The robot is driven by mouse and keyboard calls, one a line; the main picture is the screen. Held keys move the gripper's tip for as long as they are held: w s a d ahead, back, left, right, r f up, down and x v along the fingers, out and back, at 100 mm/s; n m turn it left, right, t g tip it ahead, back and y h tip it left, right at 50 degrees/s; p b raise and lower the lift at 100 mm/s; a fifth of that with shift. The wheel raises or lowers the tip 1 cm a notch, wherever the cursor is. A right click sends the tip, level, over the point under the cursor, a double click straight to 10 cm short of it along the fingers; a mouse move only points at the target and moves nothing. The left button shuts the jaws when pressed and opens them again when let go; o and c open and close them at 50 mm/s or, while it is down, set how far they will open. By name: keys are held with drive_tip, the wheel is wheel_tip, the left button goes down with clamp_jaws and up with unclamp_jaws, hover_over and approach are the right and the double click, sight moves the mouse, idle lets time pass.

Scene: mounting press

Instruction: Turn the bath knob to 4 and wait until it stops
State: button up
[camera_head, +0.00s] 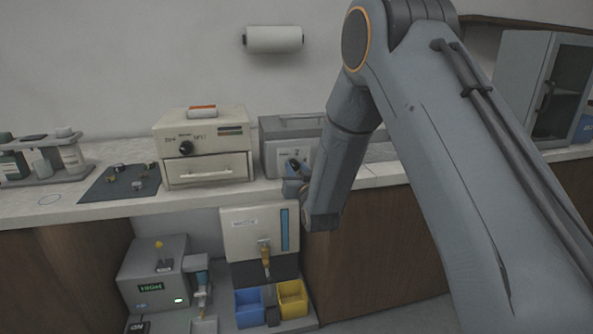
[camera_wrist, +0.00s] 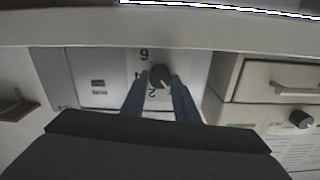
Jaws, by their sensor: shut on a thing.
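The bath (camera_head: 290,130) is a grey box with a lid on the counter, right of the cream cabinet. Its front panel (camera_wrist: 95,80) fills the middle of the wrist view. The bath knob (camera_wrist: 160,76) is dark and round, with a pale pointer line that seems to point down and right in that picture. A 6 and a 2 are readable beside the knob; a mark between them is partly hidden by a finger. My gripper (camera_wrist: 160,92) is shut on the knob, one blue finger on each side. In the head view my gripper (camera_head: 298,170) is at the bath's front, partly hiding it.
The cream cabinet (camera_head: 205,145) with its own knob and drawer handle stands close left. A dark mat (camera_head: 120,182) with small parts and a bottle tray (camera_head: 45,172) lie further left. Below are a dispenser (camera_head: 260,230) and blue and yellow bins (camera_head: 292,298).

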drive_tip(key=m+b, duration=0.2)
drive_tip(key=m, duration=0.5)
drive_tip(key=shift+d+f, duration=0.1)
drive_tip(key=m+b, duration=0.2)
drive_tip(key=m, duration=0.4)
drive_tip(key=shift+b, duration=0.4)
drive_tip(key=m+b, duration=0.2)
drive_tip(key=m, duration=0.3)
drive_tip(key=shift+f+m, duration=0.15)
drive_tip(key=shift+m, duration=0.15)
drive_tip(key=m+b, duration=0.1)
drive_tip(key=m, duration=0.3)
drive_tip(key=shift+m+b, duration=0.35)
drive_tip(key=shift+m, duration=0.05)
drive_tip(key=o, duration=1.1)
